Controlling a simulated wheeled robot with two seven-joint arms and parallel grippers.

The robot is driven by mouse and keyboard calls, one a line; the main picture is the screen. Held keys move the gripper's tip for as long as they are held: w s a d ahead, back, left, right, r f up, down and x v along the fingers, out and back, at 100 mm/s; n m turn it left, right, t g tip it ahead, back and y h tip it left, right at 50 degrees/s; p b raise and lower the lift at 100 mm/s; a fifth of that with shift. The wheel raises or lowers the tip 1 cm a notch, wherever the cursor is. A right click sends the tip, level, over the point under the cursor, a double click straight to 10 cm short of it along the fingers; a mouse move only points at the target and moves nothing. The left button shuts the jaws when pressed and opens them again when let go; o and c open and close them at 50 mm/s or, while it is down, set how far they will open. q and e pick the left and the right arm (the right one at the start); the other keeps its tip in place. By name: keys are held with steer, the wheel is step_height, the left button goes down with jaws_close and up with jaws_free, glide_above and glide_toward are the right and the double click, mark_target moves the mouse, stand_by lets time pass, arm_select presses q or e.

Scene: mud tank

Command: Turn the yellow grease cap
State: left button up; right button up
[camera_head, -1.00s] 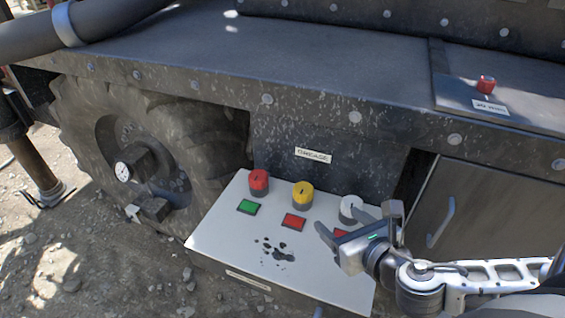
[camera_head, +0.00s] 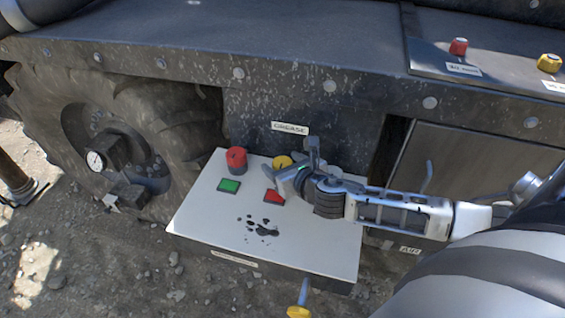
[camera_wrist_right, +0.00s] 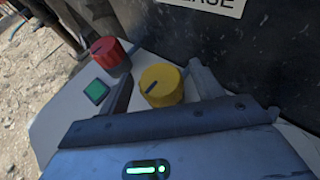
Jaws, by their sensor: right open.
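The yellow grease cap (camera_head: 282,162) stands on the pale panel (camera_head: 200,220) below the GREASE label, partly hidden by my right gripper (camera_head: 292,168). In the right wrist view the yellow cap (camera_wrist_right: 162,85) has a dark slot line on top and stands between the two fingers of the right gripper (camera_wrist_right: 160,88). The fingers are open, one on each side of the cap; I cannot tell whether they touch it. My left gripper is not in view.
A red cap (camera_head: 236,161) stands left of the yellow one, with a green square (camera_head: 229,186) and a red square (camera_head: 272,196) in front. Dark splatter (camera_head: 262,230) marks the panel. The white cap is hidden behind my right arm. A wheel (camera_head: 110,140) is at left.

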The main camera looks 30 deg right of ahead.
steer(key=shift+w+f, duration=0.15)
steer(key=shift+w, duration=0.2)
steer(key=c, duration=1)
